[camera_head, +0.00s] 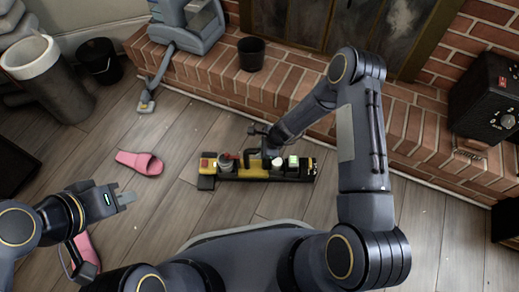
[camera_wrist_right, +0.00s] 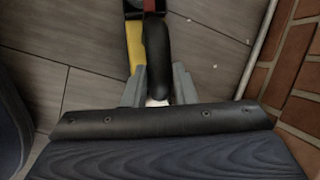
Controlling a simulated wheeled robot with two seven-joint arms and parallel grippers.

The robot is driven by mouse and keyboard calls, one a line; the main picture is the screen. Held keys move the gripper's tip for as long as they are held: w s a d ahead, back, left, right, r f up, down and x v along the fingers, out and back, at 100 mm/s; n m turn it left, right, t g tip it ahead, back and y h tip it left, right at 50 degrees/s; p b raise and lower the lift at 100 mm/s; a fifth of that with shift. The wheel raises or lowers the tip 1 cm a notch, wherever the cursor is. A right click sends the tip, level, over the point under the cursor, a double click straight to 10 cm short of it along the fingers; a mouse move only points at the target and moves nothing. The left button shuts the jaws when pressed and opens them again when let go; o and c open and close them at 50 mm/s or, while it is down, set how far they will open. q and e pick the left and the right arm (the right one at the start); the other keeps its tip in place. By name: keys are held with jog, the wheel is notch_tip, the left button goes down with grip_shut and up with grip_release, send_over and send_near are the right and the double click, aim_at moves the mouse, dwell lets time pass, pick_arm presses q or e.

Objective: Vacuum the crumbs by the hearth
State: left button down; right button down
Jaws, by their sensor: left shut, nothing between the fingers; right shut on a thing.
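A long yellow-and-black device (camera_head: 230,172) with red, white and green parts on top lies on the floor in front of the brick hearth (camera_head: 300,85). My right gripper (camera_head: 271,158) is over its middle, shut on a black curved handle (camera_wrist_right: 157,50) that shows between the fingers in the right wrist view. Small pale specks, perhaps crumbs (camera_wrist_right: 215,66), lie on the floor beside the device. My left gripper (camera_head: 126,198) is shut and empty above the floor at the left. A grey-blue machine (camera_head: 190,25) stands on the hearth, with a tube and foot reaching the floor.
One pink slipper (camera_head: 140,162) lies left of the device; another (camera_head: 85,252) is partly hidden by my left arm. A black bucket (camera_head: 100,62) and pale cylinder (camera_head: 30,58) stand back left. A black pot (camera_head: 251,54) and black box (camera_head: 485,105) are on the hearth.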

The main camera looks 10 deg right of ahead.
jog(key=shift+s+d+r+b, duration=0.1)
jog(key=shift+s+d+b, duration=0.15)
jog(key=shift+d, duration=1)
jog(key=shift+s+d+f+b, duration=0.1)
jog(key=shift+s+d, duration=0.15)
jog(key=shift+d, duration=1)
jog(key=shift+s+d+r+b, duration=0.1)
jog(key=shift+s+d+b, duration=0.15)
jog(key=shift+d, duration=1)
jog(key=shift+s+d, duration=0.2)
jog(key=shift+d, duration=0.75)
jog(key=shift+s+d, duration=0.2)
jog(key=shift+d, duration=0.7)
jog(key=shift+s+d, duration=0.2)
jog(key=shift+d, duration=0.75)
notch_tip(320, 180, up, 6)
jog(key=p, duration=0.4)
jog(key=shift+p, duration=0.35)
jog(key=shift+r, duration=0.4)
